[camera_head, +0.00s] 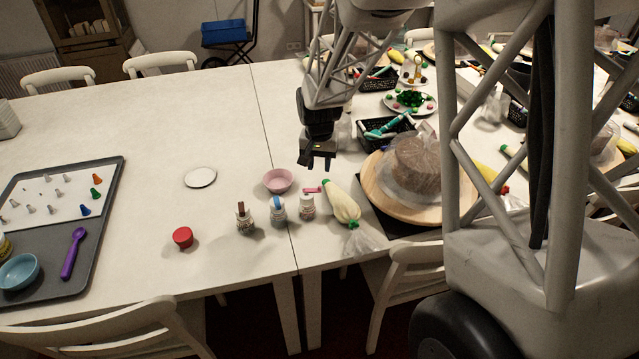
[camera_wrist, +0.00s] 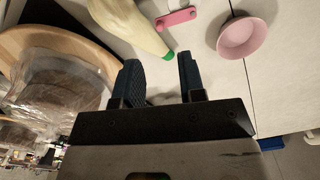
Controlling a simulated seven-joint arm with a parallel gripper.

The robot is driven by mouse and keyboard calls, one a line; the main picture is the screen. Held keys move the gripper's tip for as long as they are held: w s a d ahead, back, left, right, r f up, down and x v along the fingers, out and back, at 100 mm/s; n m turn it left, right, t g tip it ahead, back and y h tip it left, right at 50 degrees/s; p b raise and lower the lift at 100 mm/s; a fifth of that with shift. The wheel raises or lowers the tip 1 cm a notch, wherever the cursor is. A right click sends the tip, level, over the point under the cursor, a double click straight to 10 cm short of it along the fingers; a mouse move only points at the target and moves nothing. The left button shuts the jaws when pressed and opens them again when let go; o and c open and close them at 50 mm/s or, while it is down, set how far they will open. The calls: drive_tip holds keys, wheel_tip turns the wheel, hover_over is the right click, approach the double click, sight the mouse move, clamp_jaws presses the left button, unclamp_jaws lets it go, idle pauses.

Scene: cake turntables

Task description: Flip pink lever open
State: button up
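The pink lever (camera_head: 312,190) tops a small white jar (camera_head: 307,208) on the table, at the right end of a row of small jars. In the wrist view the pink lever (camera_wrist: 177,18) shows near the top centre, seen from above. My gripper (camera_head: 317,163) hangs above the table, behind the jar and apart from it. In the wrist view my gripper (camera_wrist: 161,75) has its two dark fingers spread with nothing between them. I cannot tell how far the lever is raised.
A piping bag (camera_head: 342,203) lies right of the jar, its green tip near my fingers in the wrist view. A pink bowl (camera_head: 278,180) stands left of my gripper. Jars with a blue top (camera_head: 278,207) and a brown top (camera_head: 243,213) stand left. A wooden turntable (camera_head: 375,185) is right.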

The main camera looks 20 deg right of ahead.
sight(312, 189)
drive_tip(key=shift+f, duration=3.85)
clamp_jaws()
